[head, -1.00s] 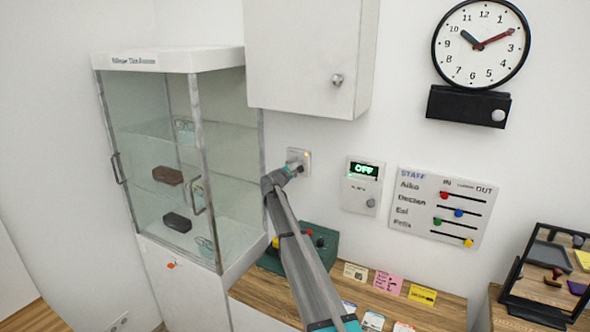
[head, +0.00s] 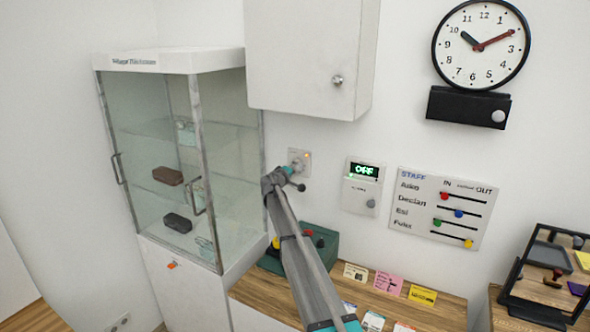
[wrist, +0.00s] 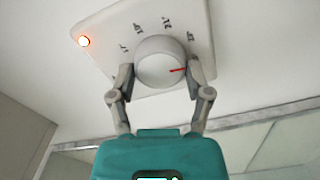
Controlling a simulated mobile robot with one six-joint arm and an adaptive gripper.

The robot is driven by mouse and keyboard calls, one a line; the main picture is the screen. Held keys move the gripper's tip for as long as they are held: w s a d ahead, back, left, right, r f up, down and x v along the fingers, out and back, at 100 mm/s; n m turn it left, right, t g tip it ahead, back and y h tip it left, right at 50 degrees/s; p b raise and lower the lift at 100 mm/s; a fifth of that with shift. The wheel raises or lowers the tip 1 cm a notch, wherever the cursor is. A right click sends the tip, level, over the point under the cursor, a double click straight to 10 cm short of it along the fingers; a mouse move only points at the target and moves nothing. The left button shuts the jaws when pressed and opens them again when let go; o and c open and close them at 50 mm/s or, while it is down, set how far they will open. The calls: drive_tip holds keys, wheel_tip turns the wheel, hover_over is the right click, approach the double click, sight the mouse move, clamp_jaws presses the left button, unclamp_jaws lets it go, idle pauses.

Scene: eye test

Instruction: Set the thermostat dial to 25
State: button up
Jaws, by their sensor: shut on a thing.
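The thermostat is a pale square plate (head: 306,156) on the wall, with a lit orange lamp at one corner. In the wrist view its round white dial (wrist: 160,58) fills the space between the fingers of my gripper (wrist: 161,78). One finger touches each side of the dial, so the gripper is shut on it. The dial's red mark points to the right in that view, towards the right finger. Small printed numbers arc around the dial, too blurred to read surely. In the head view my gripper (head: 293,172) is at the plate and partly hides the dial.
A wall cabinet (head: 305,55) hangs just above the plate. A glass display case (head: 150,150) stands close on the left. To the right are a panel with a green display (head: 364,170) and a staff board (head: 440,205). A wooden counter with cards lies below.

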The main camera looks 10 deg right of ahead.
drive_tip(key=shift+s+d+m, duration=0.1)
drive_tip(key=shift+d+m, duration=0.05)
drive_tip(key=shift+m, duration=0.75)
drive_tip(key=o, duration=1)
drive_tip(key=shift+c, duration=0.2)
drive_tip(key=shift+o, duration=1)
drive_tip(key=v, duration=1.2)
